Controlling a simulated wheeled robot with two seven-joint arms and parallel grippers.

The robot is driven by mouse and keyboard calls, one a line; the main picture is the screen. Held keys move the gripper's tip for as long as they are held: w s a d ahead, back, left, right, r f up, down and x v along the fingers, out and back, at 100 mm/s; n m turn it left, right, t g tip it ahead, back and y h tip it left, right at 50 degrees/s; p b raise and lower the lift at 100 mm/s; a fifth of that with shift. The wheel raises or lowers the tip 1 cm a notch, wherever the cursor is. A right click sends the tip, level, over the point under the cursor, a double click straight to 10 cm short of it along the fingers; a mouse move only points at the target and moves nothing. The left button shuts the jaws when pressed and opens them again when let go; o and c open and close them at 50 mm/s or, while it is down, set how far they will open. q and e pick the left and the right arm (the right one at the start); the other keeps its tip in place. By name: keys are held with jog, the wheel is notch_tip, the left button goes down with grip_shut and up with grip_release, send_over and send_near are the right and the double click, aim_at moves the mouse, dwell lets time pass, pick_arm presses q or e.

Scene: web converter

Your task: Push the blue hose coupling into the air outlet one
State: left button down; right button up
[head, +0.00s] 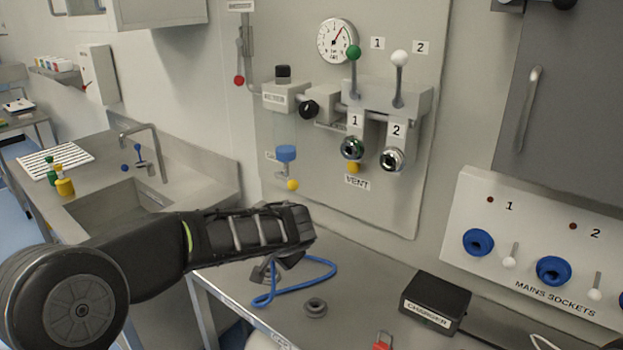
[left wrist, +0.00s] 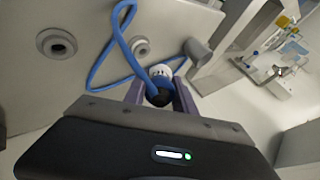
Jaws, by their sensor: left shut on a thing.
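The blue hose coupling (left wrist: 160,73), with a black collar and a pale end, sits between the fingers of my left gripper (left wrist: 160,92) in the left wrist view. The gripper is shut on it. In the head view my left gripper (head: 278,268) points down low over the bench, and the arm hides the coupling. The blue hose (head: 318,278) loops on the bench beside the gripper. My right gripper is not in view.
Outlet two (head: 392,159) is right of outlet one, with valve levers above both. A grey ring fitting (head: 315,307) and a black charger box (head: 435,302) stand on the bench. A sink (head: 122,210) is at left; a mains socket panel (head: 535,255) is at right.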

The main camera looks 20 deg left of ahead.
pick_arm(q)
jog(key=w+d+r+m+t+h, duration=0.1)
jog(key=d+r+m+t+h, duration=0.3)
jog(key=r, duration=0.5)
jog(key=w+d+r+m+t+h, duration=0.2)
jog(key=d+r+m+t+h, duration=0.3)
jog(key=r+m+h, duration=0.3)
notch_tip(320, 180, up, 2)
jog(key=shift+t+b, duration=0.3)
jog(key=shift+w, duration=0.1)
jog(key=shift+b+x, duration=0.55)
jog(key=shift+x, duration=2.2)
